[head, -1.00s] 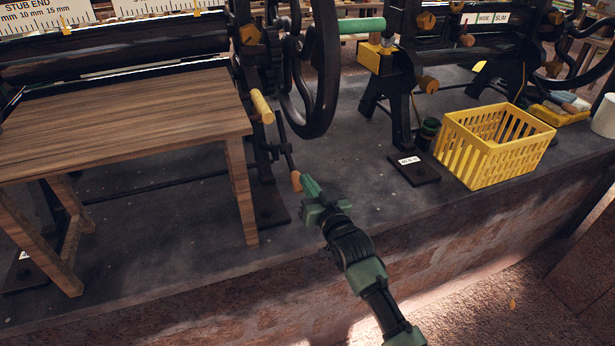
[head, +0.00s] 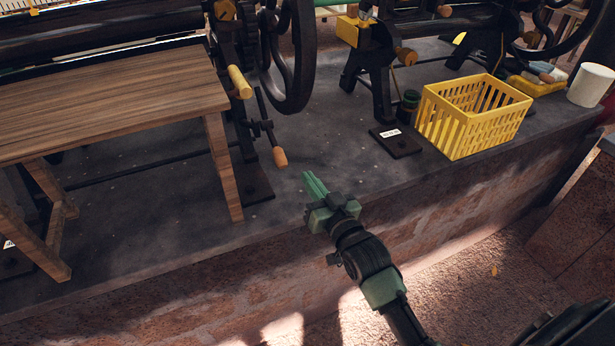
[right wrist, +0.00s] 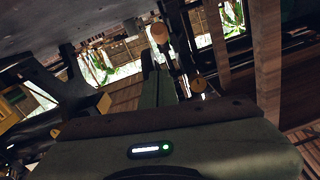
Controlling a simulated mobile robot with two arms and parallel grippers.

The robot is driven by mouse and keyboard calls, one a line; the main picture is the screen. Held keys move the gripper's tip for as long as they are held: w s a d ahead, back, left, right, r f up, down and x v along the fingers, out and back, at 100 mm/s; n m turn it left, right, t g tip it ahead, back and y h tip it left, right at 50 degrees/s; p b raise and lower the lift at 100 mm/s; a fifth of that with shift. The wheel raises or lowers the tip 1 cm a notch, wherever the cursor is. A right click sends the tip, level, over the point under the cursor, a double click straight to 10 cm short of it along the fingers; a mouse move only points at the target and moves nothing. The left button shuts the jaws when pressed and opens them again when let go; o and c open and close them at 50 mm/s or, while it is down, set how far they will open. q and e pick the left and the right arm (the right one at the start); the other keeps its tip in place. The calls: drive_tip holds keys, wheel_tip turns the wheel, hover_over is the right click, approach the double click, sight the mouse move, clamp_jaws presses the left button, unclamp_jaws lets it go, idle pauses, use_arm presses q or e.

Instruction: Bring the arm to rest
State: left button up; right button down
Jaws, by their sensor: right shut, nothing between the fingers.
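My right gripper (head: 314,185) is green and shut, with nothing between its fingers. In the head view it is over the front part of the dark platform, just below and right of a crank handle with an orange wooden grip (head: 280,157). A gap shows between the fingertips and the grip. In the right wrist view the shut fingers (right wrist: 158,85) point up the picture, and a wooden grip (right wrist: 160,33) shows beyond them. My left gripper is in neither view.
A wooden table (head: 110,95) stands on the left. A yellow basket (head: 470,125) and a white cylinder (head: 590,85) stand on the right. Black roller machines with a large wheel (head: 290,60) are behind. The platform (head: 340,150) between table and basket is mostly bare, with a brick front edge.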

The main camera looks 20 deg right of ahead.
drive_tip(key=s+a+f+n+g, duration=0.2)
drive_tip(key=s+f+g, duration=0.5)
drive_tip(key=s+f, duration=0.45)
drive_tip(key=s+f+n+g+h, duration=0.15)
drive_tip(key=s+g, duration=0.25)
drive_tip(key=s, duration=0.6)
drive_tip(key=s+f+g, duration=0.2)
drive_tip(key=s+g, duration=0.1)
drive_tip(key=s, duration=0.6)
drive_tip(key=s+f+g, duration=0.2)
drive_tip(key=s+f, duration=0.1)
drive_tip(key=f, duration=2.5)
drive_tip(key=s+d+f, duration=0.1)
drive_tip(key=s+f, duration=0.6)
drive_tip(key=s, duration=0.1)
drive_tip(key=s+d+f+g, duration=0.1)
drive_tip(key=s+d+f, duration=0.1)
drive_tip(key=s+f, duration=0.5)
drive_tip(key=shift+s+d, duration=0.25)
drive_tip(key=shift+s, duration=0.3)
drive_tip(key=shift+f, duration=0.1)
